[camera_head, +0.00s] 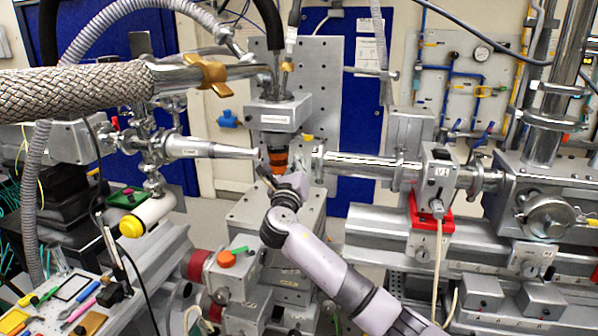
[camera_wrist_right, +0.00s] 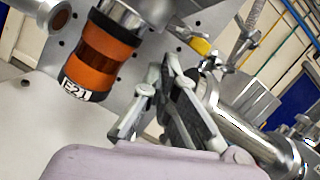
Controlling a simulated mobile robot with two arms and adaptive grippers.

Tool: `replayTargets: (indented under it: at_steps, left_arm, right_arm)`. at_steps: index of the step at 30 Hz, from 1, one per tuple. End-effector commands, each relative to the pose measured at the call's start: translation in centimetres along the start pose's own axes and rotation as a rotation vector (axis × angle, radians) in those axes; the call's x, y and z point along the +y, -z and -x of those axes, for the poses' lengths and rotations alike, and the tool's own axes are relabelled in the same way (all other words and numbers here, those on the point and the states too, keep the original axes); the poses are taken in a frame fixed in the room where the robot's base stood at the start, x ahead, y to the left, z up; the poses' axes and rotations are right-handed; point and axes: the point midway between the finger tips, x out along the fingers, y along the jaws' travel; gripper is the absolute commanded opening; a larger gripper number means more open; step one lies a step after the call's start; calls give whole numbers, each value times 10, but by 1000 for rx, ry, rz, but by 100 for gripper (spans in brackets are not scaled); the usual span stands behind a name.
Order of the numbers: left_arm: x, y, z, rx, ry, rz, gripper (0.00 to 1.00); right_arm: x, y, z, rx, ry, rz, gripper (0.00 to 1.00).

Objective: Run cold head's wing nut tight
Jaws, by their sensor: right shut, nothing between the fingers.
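A brass wing nut (camera_head: 213,76) sits on the clamp where the thick braided hose (camera_head: 75,90) meets a metal pipe. A smaller brass fitting (camera_head: 287,66) stands above the labelled grey block (camera_head: 277,113). No label shows which part is the cold head. My right gripper (camera_head: 263,175) is below that block, beside the black and orange cylinder (camera_head: 278,158), and well below and right of the wing nut. In the right wrist view, my right gripper (camera_wrist_right: 162,78) is shut and empty, apart from the cylinder (camera_wrist_right: 103,50). My left gripper is not in view.
A horizontal beam pipe (camera_head: 360,165) runs right from the middle to a grey chamber (camera_head: 548,190). A tapered pipe (camera_head: 210,149) comes from the left. A yellow part (camera_wrist_right: 201,46) shows behind the fingers. A tool bench (camera_head: 45,290) is at lower left.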

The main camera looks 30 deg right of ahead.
Motion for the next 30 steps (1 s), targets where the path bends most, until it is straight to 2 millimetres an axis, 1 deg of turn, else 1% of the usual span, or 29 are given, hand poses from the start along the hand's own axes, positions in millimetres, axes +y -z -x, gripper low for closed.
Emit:
replayTargets:
  at_steps: [1, 4, 17, 30]
  left_arm:
    - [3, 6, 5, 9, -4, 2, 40]
    - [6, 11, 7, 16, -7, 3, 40]
    - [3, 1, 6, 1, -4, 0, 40]
    - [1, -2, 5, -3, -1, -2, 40]
  right_arm:
    - [-1, -7, -2, 1, 0, 0, 0]
    - [0, -12, -3, 1, 0, 0, 0]
    - [0, -14, -3, 2, 0, 0, 0]
    - [2, -19, -5, 3, 17, -69, 0]
